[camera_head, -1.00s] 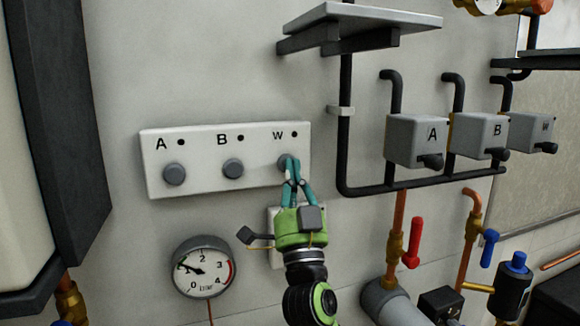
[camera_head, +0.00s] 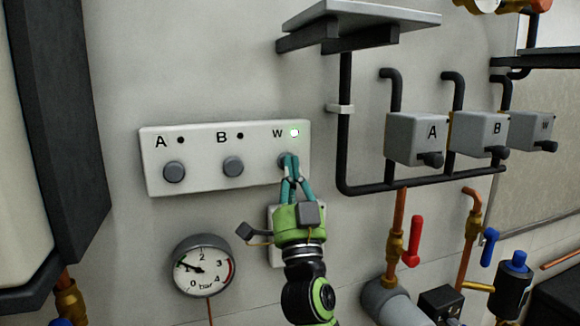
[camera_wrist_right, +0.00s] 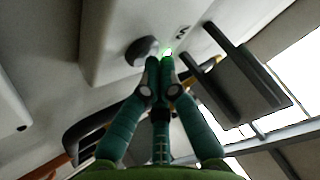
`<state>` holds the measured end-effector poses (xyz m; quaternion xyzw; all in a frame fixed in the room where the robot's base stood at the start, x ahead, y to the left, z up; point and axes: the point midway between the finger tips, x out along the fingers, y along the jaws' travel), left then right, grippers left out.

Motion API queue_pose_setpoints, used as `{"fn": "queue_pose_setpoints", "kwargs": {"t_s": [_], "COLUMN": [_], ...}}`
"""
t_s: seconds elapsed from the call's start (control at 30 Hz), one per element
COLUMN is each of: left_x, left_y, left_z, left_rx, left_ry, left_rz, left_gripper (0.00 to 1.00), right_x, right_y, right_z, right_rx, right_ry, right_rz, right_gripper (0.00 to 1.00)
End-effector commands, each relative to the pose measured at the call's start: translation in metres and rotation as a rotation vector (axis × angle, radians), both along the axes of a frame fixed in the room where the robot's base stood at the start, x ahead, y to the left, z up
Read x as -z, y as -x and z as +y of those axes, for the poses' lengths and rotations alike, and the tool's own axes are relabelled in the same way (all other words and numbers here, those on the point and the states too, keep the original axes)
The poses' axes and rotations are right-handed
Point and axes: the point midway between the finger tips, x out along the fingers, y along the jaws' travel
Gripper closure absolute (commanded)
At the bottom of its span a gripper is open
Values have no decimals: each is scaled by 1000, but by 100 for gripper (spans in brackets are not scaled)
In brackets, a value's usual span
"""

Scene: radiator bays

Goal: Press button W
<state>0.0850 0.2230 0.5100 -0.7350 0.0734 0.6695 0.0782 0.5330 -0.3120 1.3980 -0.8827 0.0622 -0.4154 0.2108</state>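A white panel (camera_head: 203,183) on the wall carries three grey round buttons labelled A, B and W, each with a small lamp beside its letter. Button W (camera_head: 282,160) is at the right end and is partly covered by my right gripper (camera_head: 289,157). In the right wrist view, the closed fingertips (camera_wrist_right: 159,62) sit near the lit lamp (camera_wrist_right: 168,53). My left gripper is not in view.
A pressure gauge (camera_head: 204,266) is below the panel. A grey shelf (camera_head: 375,14) juts out above right. Black pipes, grey boxes labelled A (camera_head: 414,137), B and W, and red (camera_head: 413,240) and blue (camera_head: 489,247) valve handles are to the right.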

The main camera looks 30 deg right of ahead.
Motion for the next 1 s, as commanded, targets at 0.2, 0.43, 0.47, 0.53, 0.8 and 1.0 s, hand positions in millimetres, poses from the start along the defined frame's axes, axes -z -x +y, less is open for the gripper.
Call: {"fn": "queue_pose_setpoints", "kwargs": {"t_s": [0.2,0.43,0.47,0.53,0.8,1.0], "left_x": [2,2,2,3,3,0], "left_y": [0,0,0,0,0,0], "left_z": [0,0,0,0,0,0], "left_rx": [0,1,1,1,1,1], "left_ry": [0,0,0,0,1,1], "left_rz": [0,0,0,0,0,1], "left_gripper": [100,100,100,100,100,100], "right_x": [0,1,1,1,1,1], "right_y": [-3,-2,-1,1,4,12], "right_z": [-1,0,0,0,1,3], "right_rx": [-2,-1,-1,-1,-1,-1], "right_ry": [-1,-1,-1,-2,-1,-1], "right_rz": [0,1,1,1,1,2], "right_gripper": [100,100,100,100,100,100]}}
